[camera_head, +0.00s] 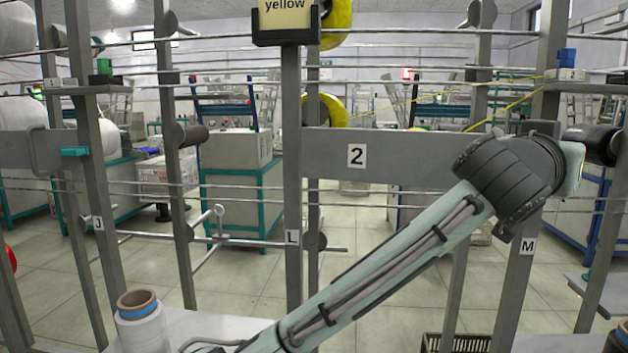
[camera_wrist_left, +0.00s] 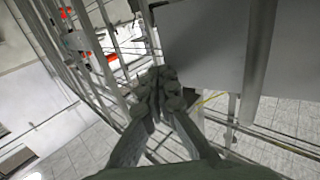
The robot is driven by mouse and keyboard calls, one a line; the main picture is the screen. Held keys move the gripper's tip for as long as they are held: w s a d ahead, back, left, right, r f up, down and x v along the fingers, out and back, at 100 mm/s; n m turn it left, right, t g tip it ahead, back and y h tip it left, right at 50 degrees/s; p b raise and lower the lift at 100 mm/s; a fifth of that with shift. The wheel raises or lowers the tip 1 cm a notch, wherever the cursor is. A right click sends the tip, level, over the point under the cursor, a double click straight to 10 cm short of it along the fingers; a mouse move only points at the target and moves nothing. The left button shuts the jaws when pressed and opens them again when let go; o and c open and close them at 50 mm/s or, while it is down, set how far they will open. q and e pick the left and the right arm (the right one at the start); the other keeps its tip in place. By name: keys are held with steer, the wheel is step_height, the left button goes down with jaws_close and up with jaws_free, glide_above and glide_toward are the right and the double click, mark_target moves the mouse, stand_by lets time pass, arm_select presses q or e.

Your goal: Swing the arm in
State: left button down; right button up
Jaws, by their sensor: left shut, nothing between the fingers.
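A thin metal arm (camera_head: 265,243) with crossing rods and an upright ring-topped pin (camera_head: 219,212) stands out near the post labelled L (camera_head: 292,200) in the head view. I cannot tell for certain that it is the task's arm. In the left wrist view my left gripper (camera_wrist_left: 158,88) is shut and empty, its fingertips together beside a grey panel (camera_wrist_left: 205,50). Thin bars pass behind and beside the fingers; whether they touch is unclear. One of my arms crosses the head view from bottom centre to the right; no gripper shows there.
A grey plate numbered 2 (camera_head: 400,153) spans the rack between posts L and M (camera_head: 524,265). Horizontal wires cross the rack. A yellow bobbin (camera_head: 336,22) hangs above and a dark one (camera_head: 598,144) sits right. A white cone (camera_head: 141,325) stands low left. Open floor lies behind.

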arm_select(q)
steer(key=shift+w+d+n+t+y, duration=0.2)
steer(key=shift+w+d+t, duration=0.05)
steer(key=shift+w, duration=0.3)
steer(key=shift+w+d+n+t+y, duration=0.2)
steer(key=shift+w, duration=0.35)
steer(key=shift+w+d+n+t+y, duration=0.2)
steer(key=shift+w+d+t, duration=0.05)
steer(key=shift+w, duration=0.3)
steer(key=shift+a, duration=0.1)
